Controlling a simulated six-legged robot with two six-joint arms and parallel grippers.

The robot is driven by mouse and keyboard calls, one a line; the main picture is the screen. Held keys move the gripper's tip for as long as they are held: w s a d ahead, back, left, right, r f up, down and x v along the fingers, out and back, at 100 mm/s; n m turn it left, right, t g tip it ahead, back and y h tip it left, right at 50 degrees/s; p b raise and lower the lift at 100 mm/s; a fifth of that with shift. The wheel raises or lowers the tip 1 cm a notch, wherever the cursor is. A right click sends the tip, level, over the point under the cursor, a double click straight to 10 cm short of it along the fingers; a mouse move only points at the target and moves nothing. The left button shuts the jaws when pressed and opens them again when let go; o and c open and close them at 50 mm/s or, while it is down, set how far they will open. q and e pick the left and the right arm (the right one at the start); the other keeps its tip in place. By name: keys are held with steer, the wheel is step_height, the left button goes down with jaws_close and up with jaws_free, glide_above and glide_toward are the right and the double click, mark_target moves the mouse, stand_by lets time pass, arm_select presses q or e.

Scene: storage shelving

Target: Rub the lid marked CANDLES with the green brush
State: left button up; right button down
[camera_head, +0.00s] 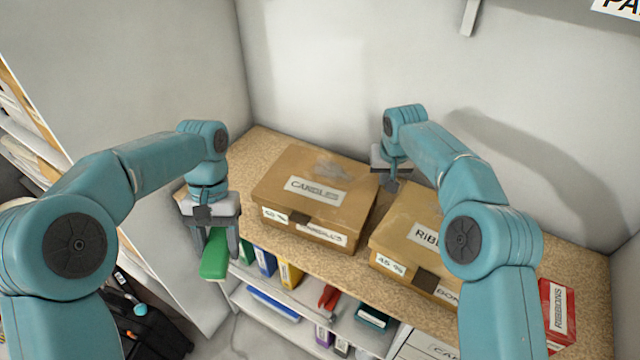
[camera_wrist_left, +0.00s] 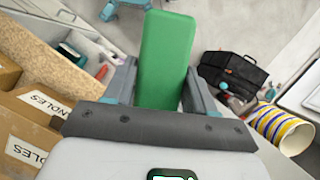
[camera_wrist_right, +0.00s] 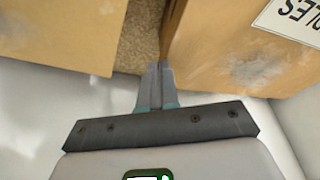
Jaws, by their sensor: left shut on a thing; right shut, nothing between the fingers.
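The box with the lid marked CANDLES (camera_head: 343,206) stands on the speckled shelf top, with a greyish smudge (camera_head: 332,168) on its lid. My left gripper (camera_head: 215,250) is shut on the green brush (camera_head: 214,262), held left of the box and out past the shelf's front edge. The brush also fills the middle of the left wrist view (camera_wrist_left: 166,55); its bristles cannot be made out. My right gripper (camera_head: 391,184) is shut and empty, near the gap between the two boxes at their back. It also shows in the right wrist view (camera_wrist_right: 158,80).
A box marked RIBBONS (camera_head: 405,225) stands right of the CANDLES box, partly hidden by my right arm. A red box (camera_head: 558,312) is further right. Binders (camera_head: 290,274) and other items fill the shelf below. A black tool bag (camera_wrist_left: 240,75) and striped cup (camera_wrist_left: 280,128) are off the shelf.

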step_height(320, 180, up, 6)
steer(key=shift+s, duration=0.15)
stand_by(0.6)
